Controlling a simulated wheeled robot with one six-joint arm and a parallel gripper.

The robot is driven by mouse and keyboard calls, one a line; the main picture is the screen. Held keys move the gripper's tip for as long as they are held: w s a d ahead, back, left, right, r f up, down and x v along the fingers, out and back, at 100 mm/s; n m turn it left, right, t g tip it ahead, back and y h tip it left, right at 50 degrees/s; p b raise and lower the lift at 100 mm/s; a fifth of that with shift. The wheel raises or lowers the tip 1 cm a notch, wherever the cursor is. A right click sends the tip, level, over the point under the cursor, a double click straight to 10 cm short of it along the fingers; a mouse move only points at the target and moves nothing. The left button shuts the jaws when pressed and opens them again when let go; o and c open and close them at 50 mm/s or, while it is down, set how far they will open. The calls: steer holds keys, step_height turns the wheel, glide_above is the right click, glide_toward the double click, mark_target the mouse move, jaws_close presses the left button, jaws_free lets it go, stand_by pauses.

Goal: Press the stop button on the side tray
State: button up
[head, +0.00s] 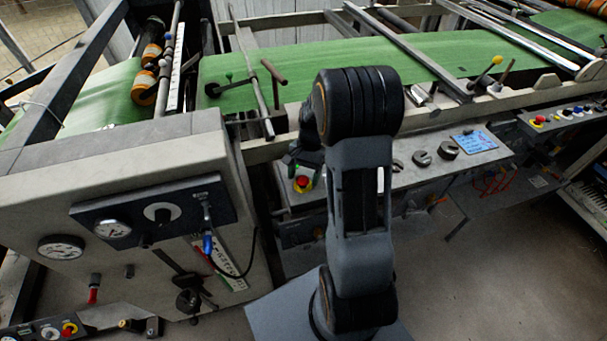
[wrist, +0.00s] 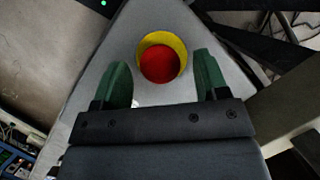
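The stop button (head: 303,182) is a red cap on a yellow ring, set at the left end of the grey side tray (head: 370,180). It also shows in the wrist view as a red disc (wrist: 159,64) with the yellow ring around its upper side. In the wrist view my gripper (wrist: 164,75) has its two green fingers apart, one on each side of the button, with nothing between them but the view of the button. In the head view my gripper (head: 303,160) is partly hidden by my arm, just above the button. I cannot tell whether it touches the button.
On the tray, right of my arm, are dark slotted weights (head: 448,150) and a blue card (head: 474,141). Another control box with coloured buttons (head: 560,118) is at the far right. The machine's gauge panel (head: 155,212) stands at the left. Open floor (head: 490,270) lies at the front right.

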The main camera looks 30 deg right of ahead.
steer(key=v, duration=1.4)
steer(key=shift+w+f, duration=0.1)
stand_by(0.3)
